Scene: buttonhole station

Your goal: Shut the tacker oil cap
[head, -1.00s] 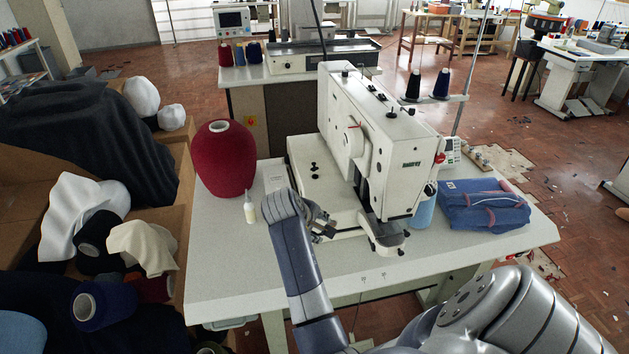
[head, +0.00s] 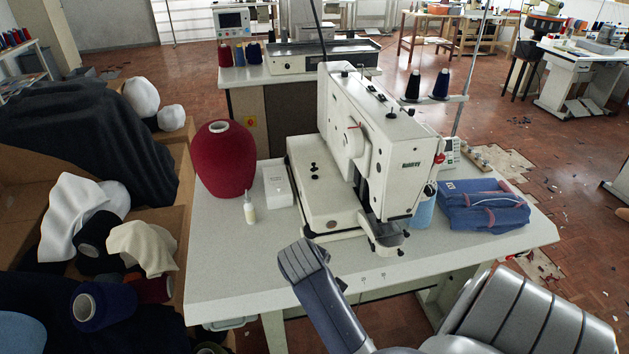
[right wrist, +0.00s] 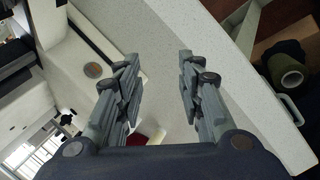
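The tacker (head: 375,150) is the white sewing machine on the pale table, with a low flat base (head: 325,195) at its left. Small dark fittings (head: 391,113) sit on top of its head, and two black knobs (head: 314,171) sit on the base. I cannot tell which part is the oil cap, or whether it is open. In the right wrist view a round brownish disc (right wrist: 93,70) shows on a white machine surface. My right gripper (right wrist: 158,62) is open and empty, its fingers apart over the tabletop. My left gripper is not in view.
A red thread cone (head: 225,160), a small bottle (head: 250,209) and a white box (head: 278,187) stand left of the tacker. Folded blue denim (head: 485,206) lies at its right. The table's front left (head: 235,270) is clear. Cartons with cloth and cones stand farther left.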

